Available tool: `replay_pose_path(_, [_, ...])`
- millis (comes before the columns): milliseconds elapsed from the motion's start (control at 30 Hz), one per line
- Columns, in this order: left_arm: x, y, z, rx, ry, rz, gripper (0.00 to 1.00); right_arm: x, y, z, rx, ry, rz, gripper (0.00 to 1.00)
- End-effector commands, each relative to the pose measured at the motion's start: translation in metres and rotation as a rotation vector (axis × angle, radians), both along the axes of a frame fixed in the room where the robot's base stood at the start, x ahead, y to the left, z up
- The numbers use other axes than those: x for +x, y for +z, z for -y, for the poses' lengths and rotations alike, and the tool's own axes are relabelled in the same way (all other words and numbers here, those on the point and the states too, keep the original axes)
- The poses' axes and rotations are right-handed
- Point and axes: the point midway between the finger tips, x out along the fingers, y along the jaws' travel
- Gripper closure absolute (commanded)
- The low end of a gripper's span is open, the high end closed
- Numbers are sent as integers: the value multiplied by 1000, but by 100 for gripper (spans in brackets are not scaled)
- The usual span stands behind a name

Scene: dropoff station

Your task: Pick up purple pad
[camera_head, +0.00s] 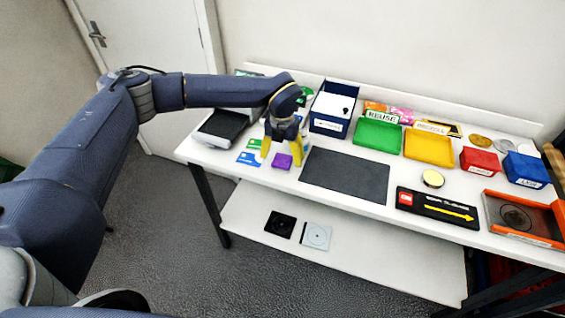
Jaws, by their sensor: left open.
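The purple pad (283,161) is a small block lying on the white table, toward its left front edge. My left gripper (279,153) hangs over the left part of the table, pointing down, with yellow fingertips. It is open, with one finger to the left of the pad and the other to its right. I cannot tell whether the fingers touch the pad. My right gripper is not in view.
Blue and green cards (248,158) lie just left of the pad. A dark mat (345,175) lies to the right. A blue box (333,108), green tray (377,135) and yellow tray (429,149) stand behind. A lower shelf (360,255) runs beneath.

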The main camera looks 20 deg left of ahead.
Motion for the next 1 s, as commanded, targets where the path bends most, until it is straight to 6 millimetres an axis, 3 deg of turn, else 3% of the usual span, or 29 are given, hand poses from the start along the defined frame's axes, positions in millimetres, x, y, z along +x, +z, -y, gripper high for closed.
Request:
replay_pose_path(200, [0, -24, 0, 0, 0, -2, 20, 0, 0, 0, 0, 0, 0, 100])
replay_pose_path(467, [0, -25, 0, 0, 0, 0, 21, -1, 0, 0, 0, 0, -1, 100])
replay_pose_path(900, [0, -25, 0, 0, 0, -1, 72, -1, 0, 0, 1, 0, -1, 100])
replay_pose_path(1000, [0, -25, 0, 0, 0, -1, 80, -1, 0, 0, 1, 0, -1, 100])
